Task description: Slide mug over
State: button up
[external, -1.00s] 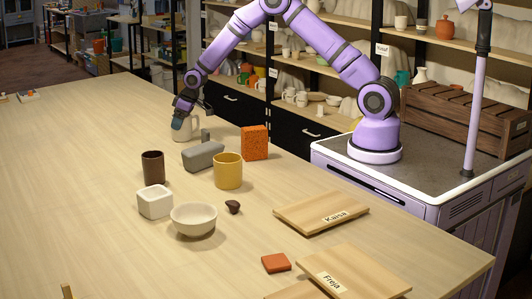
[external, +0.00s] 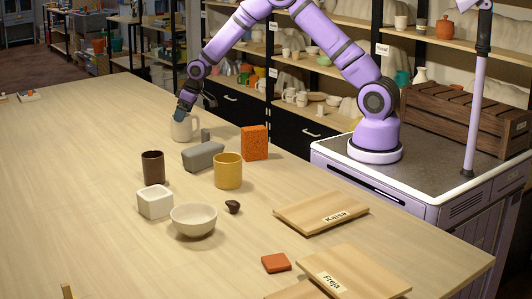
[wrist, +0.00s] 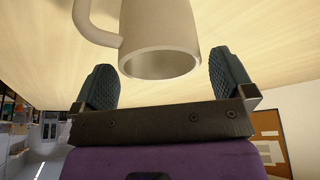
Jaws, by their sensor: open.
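A pale grey-cream mug (external: 184,128) stands upright on the table, near its far edge, in the external view. My gripper (external: 183,112) is just above the mug, pointing down at it, and partly covers its rim. In the wrist view my open gripper (wrist: 164,72) has its two dark ribbed fingers well apart. The mug (wrist: 162,35) shows between and beyond them, its handle toward the left finger. Neither finger visibly touches it.
A grey block (external: 203,156), an orange sponge-like block (external: 255,143), a yellow mug (external: 228,171) and a brown cup (external: 153,168) stand nearby. A white square pot (external: 155,202), a bowl (external: 194,220) and labelled boards (external: 300,212) are nearer the camera.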

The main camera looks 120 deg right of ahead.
jog(key=v, duration=0.7)
jog(key=shift+s, duration=0.1)
dwell(0.4)
jog(key=w+a+r+n, duration=0.1)
jog(key=a+r, duration=0.5)
jog(key=a, duration=0.4)
jog(key=w+a+r+n, duration=0.1)
jog(key=a+r+n, duration=0.1)
jog(key=a+r, duration=0.7)
jog(key=a+r+n, duration=0.1)
jog(key=a+r, duration=0.3)
jog(key=a, duration=0.8)
jog(key=s+a+r+n+t+y, duration=0.1)
jog(key=s+a+r, duration=0.1)
jog(key=s+a, duration=0.35)
jog(key=s+a+r+n, duration=0.1)
jog(key=s+a+r, duration=0.2)
jog(key=a, duration=0.6)
jog(key=s+a+f+n+y, duration=0.1)
jog(key=s+a, duration=0.3)
jog(key=s, duration=0.3)
jog(key=s+a+f+n+t+y, duration=0.1)
jog(key=s+a, duration=0.4)
jog(key=s, duration=0.2)
jog(key=shift+a, duration=0.3)
